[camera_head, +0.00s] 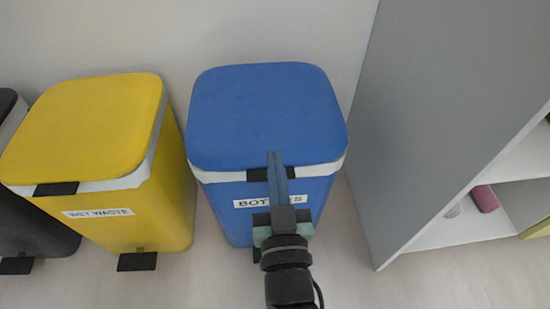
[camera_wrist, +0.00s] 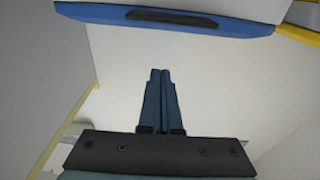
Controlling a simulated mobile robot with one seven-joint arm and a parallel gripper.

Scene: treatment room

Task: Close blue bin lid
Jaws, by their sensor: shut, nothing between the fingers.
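The blue bin (camera_head: 226,213) stands upright in the middle of the head view, with a label partly hidden by my gripper. Its blue lid (camera_head: 265,110) lies flat over the top, with a white liner rim showing beneath its front edge. A black tab sits at the lid's front. My gripper (camera_head: 273,155) is shut and empty, its fingertips overlapping the lid's front edge in the picture; I cannot tell whether they touch. In the wrist view, the shut fingers (camera_wrist: 160,72) point towards a blue edge (camera_wrist: 90,13) with a black tab, apart from it in the picture.
A yellow bin (camera_head: 85,125) with its lid down stands close on the left, and a dark bin (camera_head: 30,230) is beyond it. A grey cabinet side (camera_head: 440,110) with white shelves rises on the right. Floor is clear in front.

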